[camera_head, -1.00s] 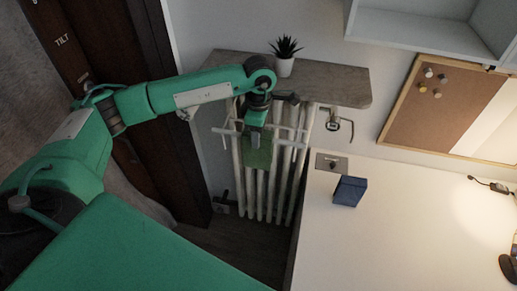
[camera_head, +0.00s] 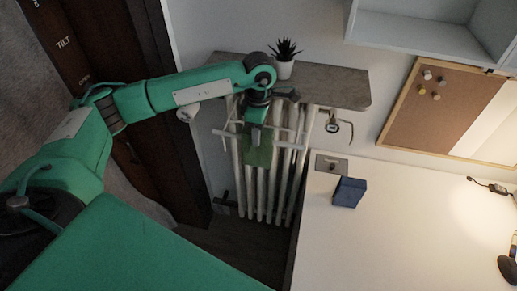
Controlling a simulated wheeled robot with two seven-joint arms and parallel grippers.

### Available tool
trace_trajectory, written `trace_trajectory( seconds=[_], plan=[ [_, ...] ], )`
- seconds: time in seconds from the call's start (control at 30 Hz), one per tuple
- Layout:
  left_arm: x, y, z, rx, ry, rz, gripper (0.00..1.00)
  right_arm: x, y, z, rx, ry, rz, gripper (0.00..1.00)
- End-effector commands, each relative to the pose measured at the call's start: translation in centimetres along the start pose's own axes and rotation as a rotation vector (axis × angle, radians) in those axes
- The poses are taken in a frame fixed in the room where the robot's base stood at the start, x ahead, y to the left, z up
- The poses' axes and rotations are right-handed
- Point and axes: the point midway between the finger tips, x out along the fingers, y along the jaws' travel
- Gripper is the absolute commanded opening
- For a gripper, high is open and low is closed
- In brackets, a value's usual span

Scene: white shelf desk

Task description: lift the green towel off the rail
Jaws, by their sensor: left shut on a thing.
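The green towel (camera_head: 258,155) hangs in front of the white radiator, at the rail (camera_head: 284,130) that crosses its upper part. My left gripper (camera_head: 256,124) reaches down over the towel's top edge from above and is shut on it. The wrist and gripper hide the towel's upper part, so I cannot tell whether it still touches the rail. My right gripper is not in view.
A wooden shelf (camera_head: 335,84) with a potted plant (camera_head: 285,58) is above the radiator (camera_head: 248,190), close to my left wrist. A white desk (camera_head: 400,225) with a blue box (camera_head: 349,191) stands to the right. A dark door (camera_head: 150,140) is at the left.

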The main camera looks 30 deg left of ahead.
Motion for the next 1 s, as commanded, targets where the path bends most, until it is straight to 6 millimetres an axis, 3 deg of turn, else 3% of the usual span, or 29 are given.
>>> trace_trajectory(
  seconds=[1.0],
  plan=[
    [-6.3, -0.3, 0.0, 0.001, -0.001, 0.0, 0.22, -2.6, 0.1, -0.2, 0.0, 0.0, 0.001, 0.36]
  ],
)
